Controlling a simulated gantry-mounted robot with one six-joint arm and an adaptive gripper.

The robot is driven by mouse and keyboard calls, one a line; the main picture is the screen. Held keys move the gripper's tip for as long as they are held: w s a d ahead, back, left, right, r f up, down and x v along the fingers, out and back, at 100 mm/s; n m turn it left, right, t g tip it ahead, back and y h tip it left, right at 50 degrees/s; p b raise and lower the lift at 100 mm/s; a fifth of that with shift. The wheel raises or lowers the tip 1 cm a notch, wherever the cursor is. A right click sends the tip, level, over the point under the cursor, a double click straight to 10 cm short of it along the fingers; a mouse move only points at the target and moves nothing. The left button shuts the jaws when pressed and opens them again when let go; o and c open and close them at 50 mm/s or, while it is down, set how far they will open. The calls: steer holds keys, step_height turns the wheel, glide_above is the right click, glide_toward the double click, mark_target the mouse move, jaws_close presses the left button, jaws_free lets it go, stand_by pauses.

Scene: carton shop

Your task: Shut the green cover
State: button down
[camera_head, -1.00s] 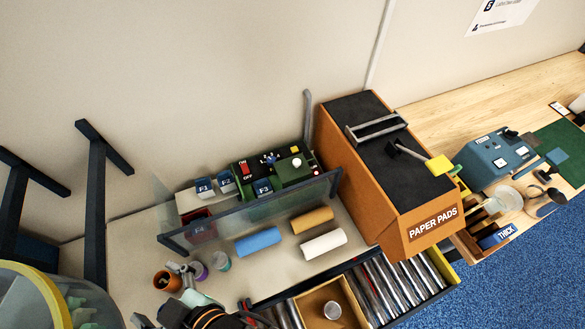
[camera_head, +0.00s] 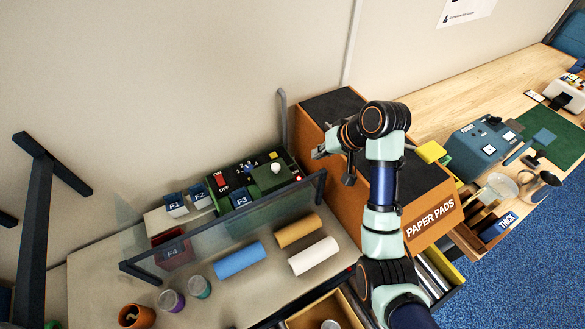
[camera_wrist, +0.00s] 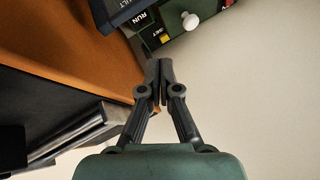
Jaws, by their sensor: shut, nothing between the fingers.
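The green cover (camera_head: 272,177) appears to be the raised green block with a white knob, on the dark green control panel (camera_head: 222,200) against the wall. I cannot tell clearly how far open it is. Its knob side also shows at the top of the wrist view (camera_wrist: 188,14). My gripper (camera_head: 318,153) is to the right of the cover, near the left edge of the orange paper-pads box. In the wrist view its fingers (camera_wrist: 160,66) are together and empty, apart from the cover.
A clear screen with a dark rail (camera_head: 225,230) stands in front of the panel. The orange paper-pads box (camera_head: 432,218) is under my arm. Blue (camera_head: 240,260), tan (camera_head: 298,230) and white (camera_head: 314,256) rolls lie in front. The wall is close behind.

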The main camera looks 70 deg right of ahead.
steer(key=p, duration=0.1)
glide_above(287, 174)
steer(key=s, duration=0.1)
steer(key=f, duration=0.8)
steer(key=shift+d+f, duration=0.3)
steer(key=shift+d, duration=0.05)
steer(key=shift+w+a+f, duration=0.2)
steer(key=shift+w+a, duration=0.05)
steer(key=shift+w, duration=0.2)
